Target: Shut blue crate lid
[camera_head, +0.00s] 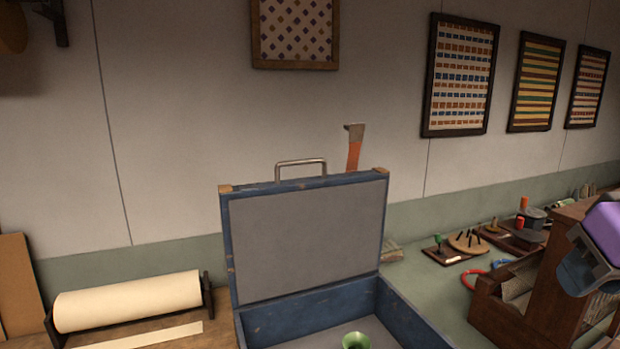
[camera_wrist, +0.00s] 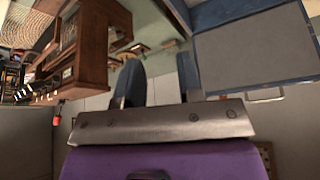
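The blue crate (camera_head: 232,262) stands on the counter in the head view, its grey-lined lid (camera_head: 305,240) raised nearly upright at the back. A metal handle (camera_head: 300,163) sits on the lid's top edge. A green object (camera_head: 356,341) lies inside the crate, cut off by the frame's lower edge. In the wrist view the raised lid (camera_wrist: 250,58) shows at upper right. My purple gripper (camera_head: 574,272) is right of the crate, apart from the lid. Its two dark fingers (camera_wrist: 158,65) are spread in the wrist view, with nothing between them.
A wooden rack (camera_head: 545,290) stands right of the crate, close to my gripper. Small tools on boards (camera_head: 462,243) and a red ring (camera_head: 473,279) lie behind. A paper roll (camera_head: 128,300) is on the left. An orange-handled tool (camera_head: 354,150) shows behind the lid.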

